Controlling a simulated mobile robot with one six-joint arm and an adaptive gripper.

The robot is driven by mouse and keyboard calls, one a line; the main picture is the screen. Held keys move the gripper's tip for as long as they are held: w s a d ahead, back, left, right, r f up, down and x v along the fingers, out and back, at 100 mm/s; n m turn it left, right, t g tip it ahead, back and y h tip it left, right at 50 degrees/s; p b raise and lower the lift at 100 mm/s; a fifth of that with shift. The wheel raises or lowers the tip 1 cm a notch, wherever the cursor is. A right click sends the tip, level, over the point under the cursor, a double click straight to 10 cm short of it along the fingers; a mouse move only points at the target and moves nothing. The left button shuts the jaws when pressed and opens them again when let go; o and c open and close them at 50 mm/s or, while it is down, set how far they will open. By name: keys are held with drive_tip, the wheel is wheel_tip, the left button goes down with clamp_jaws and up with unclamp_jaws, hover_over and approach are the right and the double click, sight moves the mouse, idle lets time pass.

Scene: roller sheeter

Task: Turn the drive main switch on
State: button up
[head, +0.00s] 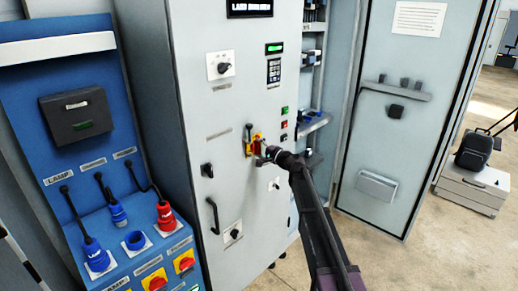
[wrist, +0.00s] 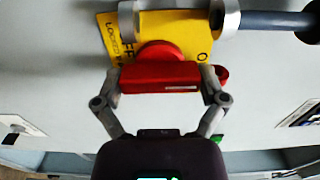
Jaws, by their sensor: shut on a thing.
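The main switch has a red rotary handle (wrist: 160,78) on a yellow plate (wrist: 188,36) on the grey cabinet door. In the head view the red and yellow switch (head: 254,145) sits mid-door, partly hidden by my gripper (head: 263,154). In the wrist view my gripper (wrist: 165,82) has one finger at each end of the red handle and is shut on it. Lettering on the plate is only partly readable, with "LOCKED" at the left. The handle's exact on or off position is hard to tell.
A dark rod (wrist: 270,22) with metal rings is close above the handle in the wrist view. A black lever (head: 212,215) and a knob (head: 208,170) are to the left on the door. A blue plug panel (head: 72,160) stands left; an open cabinet door (head: 400,130) stands right.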

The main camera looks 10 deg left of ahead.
idle(0.5)
drive_tip(key=o, duration=0.8)
drive_tip(key=shift+v, duration=6.05)
drive_tip(key=shift+s+a, duration=0.1)
